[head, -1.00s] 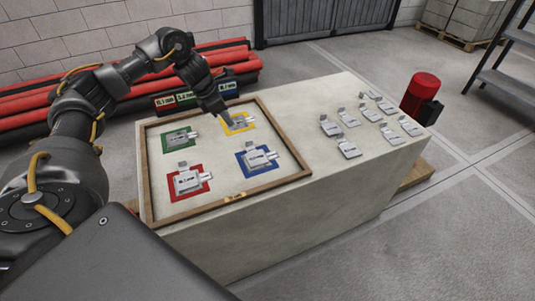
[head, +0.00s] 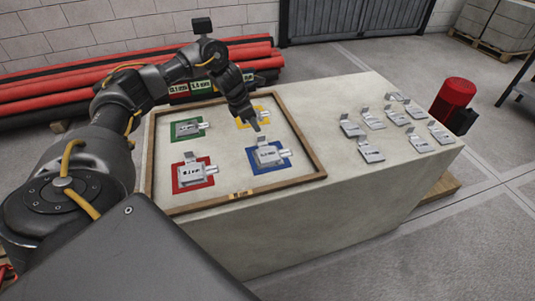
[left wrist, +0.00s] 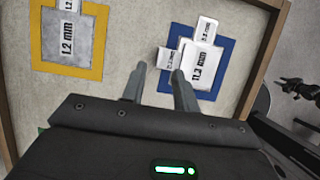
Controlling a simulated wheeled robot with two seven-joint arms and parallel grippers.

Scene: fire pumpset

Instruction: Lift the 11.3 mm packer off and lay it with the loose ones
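A grey packer (head: 266,153) sits on the blue square (head: 285,166) of the wood-framed board. It also shows in the left wrist view (left wrist: 196,68), where its label seems to read 11.3 mm. My left gripper (head: 257,128) is just above its back edge. In the left wrist view the left fingers (left wrist: 159,72) stand apart with nothing clamped between them, close to the packer's side tab. The loose packers (head: 373,153) lie on the bare right half of the block top. A dark gripper, seemingly my right one (left wrist: 300,88), shows at the right edge of the left wrist view.
Other packers sit on the red square (head: 194,173), green square (head: 187,129) and yellow square (left wrist: 70,38). The board's raised wooden rim (head: 310,146) separates it from the loose packers. A red motor (head: 452,99) stands beyond the block's right side.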

